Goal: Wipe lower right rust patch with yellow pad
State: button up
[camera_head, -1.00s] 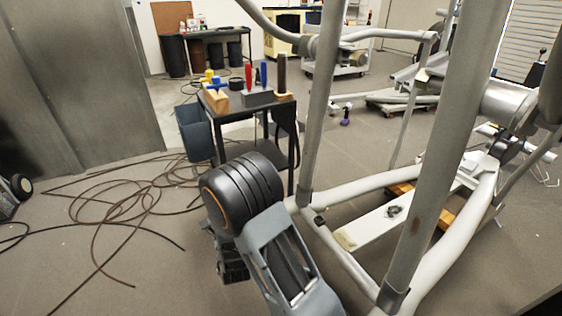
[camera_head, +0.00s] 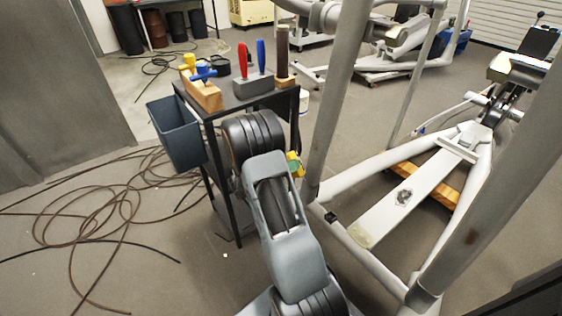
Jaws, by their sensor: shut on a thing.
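My gripper is mostly hidden behind my own arm links. A small yellow piece with a green edge, which looks like the yellow pad (camera_head: 294,164), sticks out beside my arm, left of the frame's left upright; the fingertips cannot be made out. A faint brownish mark, perhaps the lower right rust patch (camera_head: 474,237), shows on the thick grey right upright (camera_head: 490,200), well to the right of the pad and apart from it. A dark spot (camera_head: 404,196) and a beige patch (camera_head: 362,236) lie on the machine's pale centre beam (camera_head: 385,215).
A black tool stand (camera_head: 222,103) with colored-handled tools is close behind my arm; a grey bin (camera_head: 176,135) hangs at its left. The left upright (camera_head: 333,110) and base tubes (camera_head: 375,270) are obstacles. Loose cables (camera_head: 110,215) cover the left floor.

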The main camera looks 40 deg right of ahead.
aim_at(315, 155)
jog(key=d, duration=0.3)
jog(key=shift+s+d+f+g+b, duration=0.1)
jog(key=shift+s+d+g+b, duration=0.2)
jog(key=shift+b, duration=0.1)
jog(key=shift+d+b, duration=0.35)
jog(key=shift+d, duration=1.05)
jog(key=shift+s+d, duration=0.1)
jog(key=shift+d, duration=0.75)
jog(key=r+p, duration=0.4)
jog(key=shift+s+a, duration=0.15)
jog(key=shift+s, duration=0.05)
jog(key=r+p, duration=0.4)
jog(key=p, duration=0.1)
jog(key=r+p, duration=0.2)
jog(key=r, duration=0.1)
jog(key=shift+s, duration=0.4)
jog(key=shift+w+f+b, duration=0.15)
jog(key=shift+f+b, duration=0.3)
jog(key=shift+f, duration=0.55)
jog(key=shift+w+f+b, duration=0.1)
jog(key=shift+f+b, duration=0.3)
jog(key=shift+f, duration=0.6)
jog(key=shift+w+d+f+b, duration=0.15)
jog(key=shift+f+b, duration=0.9)
jog(key=shift+f, duration=0.7)
jog(key=shift+w+d+f+b, duration=0.1)
jog(key=shift+f+b, duration=0.95)
jog(key=shift+f, duration=0.7)
